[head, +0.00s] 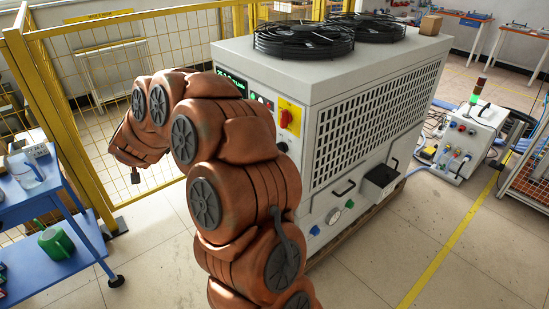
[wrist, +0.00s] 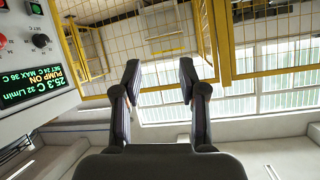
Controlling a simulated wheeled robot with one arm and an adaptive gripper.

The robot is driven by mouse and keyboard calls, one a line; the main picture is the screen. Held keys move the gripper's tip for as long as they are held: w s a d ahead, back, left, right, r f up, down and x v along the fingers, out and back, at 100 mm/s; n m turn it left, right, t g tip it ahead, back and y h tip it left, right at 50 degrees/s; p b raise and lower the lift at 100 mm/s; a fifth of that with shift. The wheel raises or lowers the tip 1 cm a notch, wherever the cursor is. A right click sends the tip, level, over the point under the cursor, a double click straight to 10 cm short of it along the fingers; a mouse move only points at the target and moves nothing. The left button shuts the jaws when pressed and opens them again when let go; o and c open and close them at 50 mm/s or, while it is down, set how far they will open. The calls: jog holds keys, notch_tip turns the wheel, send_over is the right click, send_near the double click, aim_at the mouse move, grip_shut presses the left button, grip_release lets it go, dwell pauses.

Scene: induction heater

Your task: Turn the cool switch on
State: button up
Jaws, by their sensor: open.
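The large pale grey cooling unit (head: 330,55) stands beyond my arm, with fans on top. Its control panel is partly hidden by my arm in the head view. A red rotary switch on a yellow plate (head: 287,117) shows there. In the wrist view, a black knob (wrist: 40,40), a green button (wrist: 35,8) and a green-lettered display (wrist: 33,87) reading 25.3 C and PUMP ON lie at the left edge. I cannot tell which control is the cool switch. My gripper (wrist: 158,72) is open and empty, pointing past the panel, apart from it.
A yellow mesh fence (head: 90,100) stands behind my arm's end. A smaller grey machine (head: 468,140) with hoses stands at right. Floor at front right is clear.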

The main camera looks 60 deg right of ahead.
jog(key=d+f+m+g+h+b, duration=0.1)
jog(key=d+f+m+g+h, duration=0.3)
jog(key=d, duration=0.7)
jog(key=m+g+h+b, duration=0.45)
jog(key=g+h, duration=0.45)
jog(key=g, duration=0.4)
send_near(282, 148)
jog(key=p+x, duration=0.2)
jog(key=x, duration=0.6)
jog(key=shift+d+f, duration=0.2)
jog(key=shift+f, duration=0.3)
jog(key=shift+w, duration=0.15)
grip_shut()
